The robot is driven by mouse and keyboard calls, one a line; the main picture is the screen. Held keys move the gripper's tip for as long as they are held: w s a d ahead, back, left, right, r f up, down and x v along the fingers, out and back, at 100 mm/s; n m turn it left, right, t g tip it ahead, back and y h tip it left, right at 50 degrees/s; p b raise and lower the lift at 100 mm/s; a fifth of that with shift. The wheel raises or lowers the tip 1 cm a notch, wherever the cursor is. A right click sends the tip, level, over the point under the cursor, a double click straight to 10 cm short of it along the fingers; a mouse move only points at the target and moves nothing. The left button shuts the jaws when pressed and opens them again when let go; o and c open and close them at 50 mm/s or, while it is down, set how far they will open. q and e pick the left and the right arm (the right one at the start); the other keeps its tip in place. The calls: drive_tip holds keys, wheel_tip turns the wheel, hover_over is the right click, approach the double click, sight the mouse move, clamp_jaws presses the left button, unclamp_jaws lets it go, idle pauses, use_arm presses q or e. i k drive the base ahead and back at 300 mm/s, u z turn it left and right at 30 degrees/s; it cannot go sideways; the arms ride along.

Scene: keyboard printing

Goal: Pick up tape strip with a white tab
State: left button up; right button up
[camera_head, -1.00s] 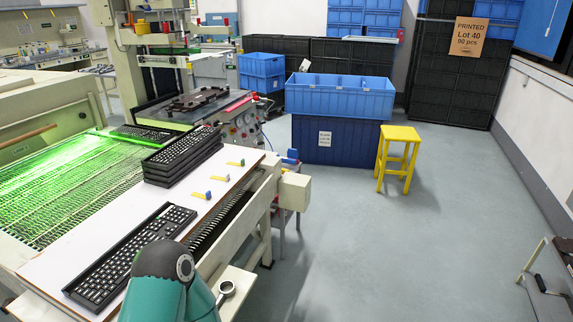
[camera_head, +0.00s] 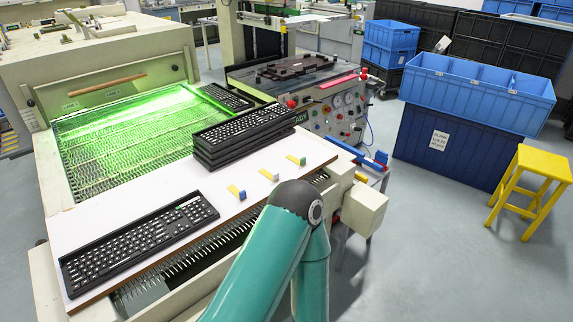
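Three short yellow tape strips lie in a row on the white board (camera_head: 110,215), near its right edge. The middle tape strip (camera_head: 267,174) has a white tab (camera_head: 275,177) at its right end. The tape strip nearest me (camera_head: 235,191) has a blue tab (camera_head: 242,196). The farthest tape strip (camera_head: 294,158) has a green tab (camera_head: 303,161). A teal arm of mine with a dark joint rises from the bottom, just in front of the strips. Neither of my grippers is in view.
A black keyboard (camera_head: 140,242) lies on the board's near part. A stack of keyboards (camera_head: 245,135) stands behind the strips. The green-lit mesh conveyor (camera_head: 110,140) is at left. A yellow stool (camera_head: 530,190) and blue crates (camera_head: 475,105) stand at right, with clear floor before them.

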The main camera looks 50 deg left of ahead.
sight(268, 172)
drive_tip(key=u, duration=0.5)
drive_tip(key=i, duration=1.2)
drive_tip(key=u, duration=0.8)
drive_tip(key=k, duration=0.7)
drive_tip(key=u, duration=0.2)
drive_tip(key=i, duration=0.8)
drive_tip(key=z, duration=0.1)
